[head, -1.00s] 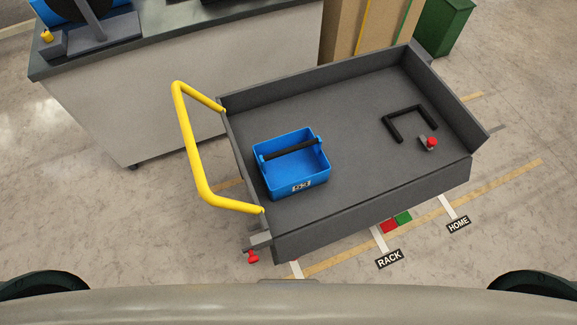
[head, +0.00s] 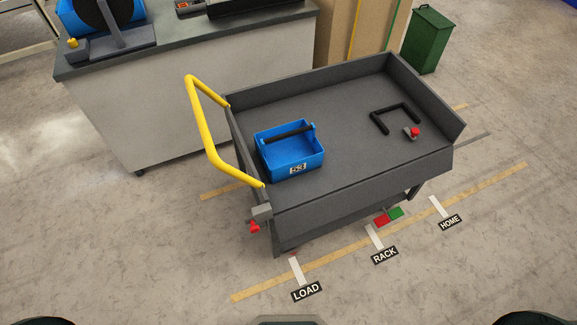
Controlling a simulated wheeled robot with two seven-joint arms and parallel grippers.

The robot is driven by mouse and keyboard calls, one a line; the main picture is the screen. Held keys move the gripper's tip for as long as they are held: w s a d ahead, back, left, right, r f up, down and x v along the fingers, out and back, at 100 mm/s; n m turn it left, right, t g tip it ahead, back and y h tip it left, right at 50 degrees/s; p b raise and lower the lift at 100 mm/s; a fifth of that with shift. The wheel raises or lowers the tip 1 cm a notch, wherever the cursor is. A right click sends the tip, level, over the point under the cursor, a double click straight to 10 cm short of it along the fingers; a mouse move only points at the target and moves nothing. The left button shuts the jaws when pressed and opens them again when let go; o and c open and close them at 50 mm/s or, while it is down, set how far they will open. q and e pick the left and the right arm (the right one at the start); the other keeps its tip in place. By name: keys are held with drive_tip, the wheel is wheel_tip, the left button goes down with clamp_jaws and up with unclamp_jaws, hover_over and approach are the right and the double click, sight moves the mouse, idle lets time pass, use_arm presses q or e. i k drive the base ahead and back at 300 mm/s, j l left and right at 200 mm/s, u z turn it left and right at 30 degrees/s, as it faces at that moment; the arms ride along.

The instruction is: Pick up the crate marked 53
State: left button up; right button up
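The blue crate marked 53 (head: 308,160) sits upright on the left part of the grey cart's deck (head: 345,137). It has a black bar handle (head: 287,133) across its top, and its white number label (head: 298,169) faces me. The crate looks empty, though part of its inside is hidden by its walls. Neither of my grippers shows in the head view. Only dark rounded shapes show at the bottom corners, and nothing is touching the crate.
The cart has a yellow push handle (head: 206,130) on its left, low walls, a black U-shaped bar (head: 382,124) and a red knob (head: 415,131). A workbench (head: 150,110) stands behind left, a green bin (head: 430,40) behind right. Floor labels LOAD, RACK and HOME lie in front.

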sight(286, 150)
drive_tip(key=z, duration=1.8)
drive_tip(key=k+j, duration=0.1)
drive_tip(key=j, duration=0.55)
drive_tip(key=k+j, duration=0.1)
drive_tip(key=j, duration=0.55)
drive_tip(key=k+j, duration=0.1)
drive_tip(key=j, duration=0.5)
drive_tip(key=k+j, duration=0.1)
drive_tip(key=j, duration=1.2)
drive_tip(key=k+j, duration=0.15)
drive_tip(key=j, duration=0.5)
drive_tip(key=k+j, duration=0.1)
drive_tip(key=j, duration=0.5)
